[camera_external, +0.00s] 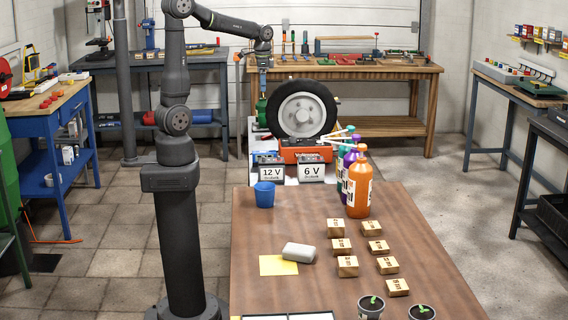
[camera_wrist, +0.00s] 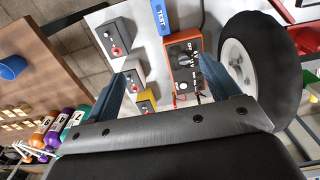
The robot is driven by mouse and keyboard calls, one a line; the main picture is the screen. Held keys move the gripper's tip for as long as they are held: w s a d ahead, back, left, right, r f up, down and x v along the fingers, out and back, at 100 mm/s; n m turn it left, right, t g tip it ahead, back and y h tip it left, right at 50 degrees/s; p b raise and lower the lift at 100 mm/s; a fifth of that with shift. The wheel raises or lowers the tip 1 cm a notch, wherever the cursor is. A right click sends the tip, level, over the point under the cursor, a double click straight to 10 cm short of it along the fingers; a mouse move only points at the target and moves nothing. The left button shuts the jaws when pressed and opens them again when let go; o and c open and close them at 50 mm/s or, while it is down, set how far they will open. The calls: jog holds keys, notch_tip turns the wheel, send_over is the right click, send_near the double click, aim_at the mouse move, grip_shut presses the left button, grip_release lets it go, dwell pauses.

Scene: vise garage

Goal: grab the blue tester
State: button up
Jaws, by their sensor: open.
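The blue tester (camera_wrist: 163,17) shows at the top edge of the wrist view, partly cut off by the frame, with white "TEST" lettering. It lies on a white surface (camera_wrist: 134,12) beside an orange device. My gripper (camera_wrist: 163,68) is open and empty. It also shows in the external view (camera_external: 263,84), high above the white surface and left of the wheel. In the wrist view the tester lies beyond the fingertips, roughly in line with the gap between them, apart from both.
The orange device (camera_wrist: 186,65) with dials sits close beside the tester. Grey batteries (camera_external: 311,170) stand nearby. A wheel (camera_external: 303,110) rises behind. A brown table (camera_external: 255,225) in front holds a blue cup (camera_external: 264,194), several bottles (camera_external: 360,188) and wooden blocks (camera_external: 347,266).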

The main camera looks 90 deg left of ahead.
jog(key=c, duration=0.4)
jog(key=shift+o, duration=0.2)
jog(key=m+t, duration=0.4)
jog(key=m, duration=3.2)
send_near(264, 151)
jog(key=x, duration=0.2)
jog(key=d+x, duration=0.1)
jog(key=x, duration=0.1)
jog(key=s+x, duration=0.1)
jog(key=x, duration=0.1)
jog(key=shift+w+d+f, duration=0.15)
jog(key=shift+w+f, duration=0.05)
jog(key=shift+f, duration=0.3)
jog(key=shift+w+a+f, duration=0.2)
jog(key=shift+w+f, duration=0.3)
jog(key=shift+f, duration=0.2)
jog(key=shift+w+a+f, duration=0.15)
jog(key=shift+w+f, duration=0.35)
jog(key=shift+f, duration=0.2)
jog(key=shift+x, duration=1)
